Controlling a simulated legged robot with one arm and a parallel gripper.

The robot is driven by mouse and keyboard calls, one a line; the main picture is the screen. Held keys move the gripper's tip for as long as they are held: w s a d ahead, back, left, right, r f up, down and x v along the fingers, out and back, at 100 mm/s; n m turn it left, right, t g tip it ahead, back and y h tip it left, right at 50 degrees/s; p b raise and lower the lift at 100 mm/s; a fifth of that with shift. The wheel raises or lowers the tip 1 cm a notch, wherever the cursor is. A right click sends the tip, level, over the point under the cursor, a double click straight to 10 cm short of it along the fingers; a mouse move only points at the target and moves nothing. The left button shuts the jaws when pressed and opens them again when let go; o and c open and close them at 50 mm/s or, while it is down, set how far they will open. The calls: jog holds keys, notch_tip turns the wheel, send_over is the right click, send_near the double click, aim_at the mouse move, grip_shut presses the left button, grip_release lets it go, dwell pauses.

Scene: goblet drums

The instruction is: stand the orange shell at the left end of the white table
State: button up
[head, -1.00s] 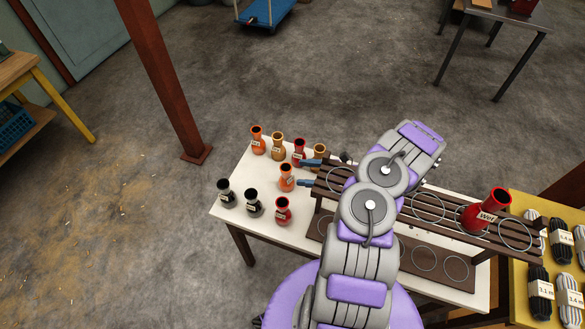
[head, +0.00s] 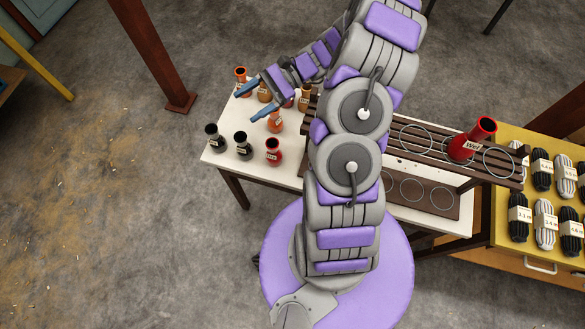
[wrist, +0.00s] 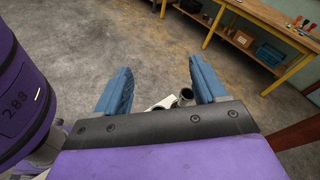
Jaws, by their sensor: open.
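An orange shell (head: 275,122) stands on the white table (head: 296,170) in the middle of the group at its left end. A second orange shell (head: 240,75) stands at the back left; I cannot tell which one the task means. My gripper (head: 247,104) is open, its blue fingers pointing left above the group, between me and the back shells. Nothing is held. In the wrist view the blue fingers (wrist: 161,90) are apart, and a dark-mouthed shell (wrist: 185,96) shows between them, beyond the palm edge.
Black shells (head: 214,137) (head: 242,145) and a red shell (head: 273,151) stand along the front. Brown shells (head: 264,93) (head: 304,98) stand behind, partly covered by my arm. A slatted rack (head: 440,148) holding a red shell (head: 470,140) is at the right.

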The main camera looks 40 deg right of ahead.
jog(key=s+a+r+n+g+h, duration=0.65)
jog(key=s+a+r+n, duration=0.35)
jog(key=s, duration=0.3)
jog(key=s+d+r+n+t+h, duration=0.1)
jog(key=s+d+n+t+h, duration=0.1)
jog(key=s+h, duration=0.2)
jog(key=s+d+r+n+t+h, duration=0.1)
jog(key=s+h, duration=0.4)
jog(key=s, duration=0.5)
jog(key=shift+d+r+n+t, duration=0.4)
jog(key=shift+d+n, duration=0.1)
jog(key=shift+n, duration=0.3)
jog(key=shift+f, duration=0.1)
